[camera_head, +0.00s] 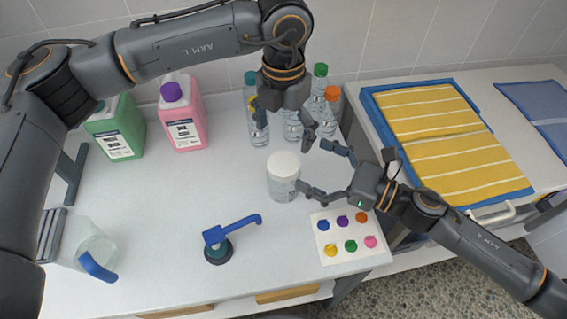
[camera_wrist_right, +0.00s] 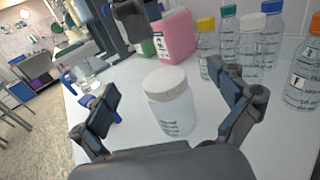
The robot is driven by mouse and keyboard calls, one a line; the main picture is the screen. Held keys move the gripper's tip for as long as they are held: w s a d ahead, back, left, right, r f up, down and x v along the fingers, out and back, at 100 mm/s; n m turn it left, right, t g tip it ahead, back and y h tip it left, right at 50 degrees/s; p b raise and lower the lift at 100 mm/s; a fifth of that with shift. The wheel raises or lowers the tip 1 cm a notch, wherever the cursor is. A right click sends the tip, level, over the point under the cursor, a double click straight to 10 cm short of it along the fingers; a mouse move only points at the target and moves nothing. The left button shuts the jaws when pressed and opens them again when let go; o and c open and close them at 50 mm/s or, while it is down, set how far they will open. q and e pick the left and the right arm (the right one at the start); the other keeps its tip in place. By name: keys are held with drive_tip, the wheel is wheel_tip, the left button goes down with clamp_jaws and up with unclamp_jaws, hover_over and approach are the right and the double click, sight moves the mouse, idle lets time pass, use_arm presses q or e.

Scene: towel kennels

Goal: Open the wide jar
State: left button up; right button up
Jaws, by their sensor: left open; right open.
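The wide jar (camera_head: 282,184) is clear with a white lid (camera_head: 283,164) and stands upright on the white table. The lid is on the jar. In the right wrist view the jar (camera_wrist_right: 172,114) stands between the spread fingers of my right gripper, a little beyond the fingertips. My right gripper (camera_head: 327,170) is open, to the right of the jar in the head view. My left gripper (camera_head: 284,124) is open, pointing down above and behind the jar, apart from the lid.
Several clear bottles (camera_head: 257,120) stand behind the jar. Pink (camera_head: 185,122) and green (camera_head: 118,135) jugs stand at back left. A blue-handled tool (camera_head: 217,250), a pitcher (camera_head: 90,245) and a card of coloured caps (camera_head: 333,252) lie around. A yellow towel (camera_head: 440,135) is at right.

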sight(281, 173)
use_arm(q)
drive_tip(key=shift+s+r, duration=0.2)
drive_tip(key=shift+s, duration=0.25)
drive_tip(key=shift+w+f, duration=0.1)
drive_tip(key=shift+w, duration=0.05)
use_arm(e)
drive_tip(key=f, duration=0.7)
drive_tip(key=shift+s, duration=0.3)
drive_tip(key=x, duration=0.7)
drive_tip(key=shift+w+a+f, duration=0.15)
drive_tip(key=shift+a+f, duration=0.05)
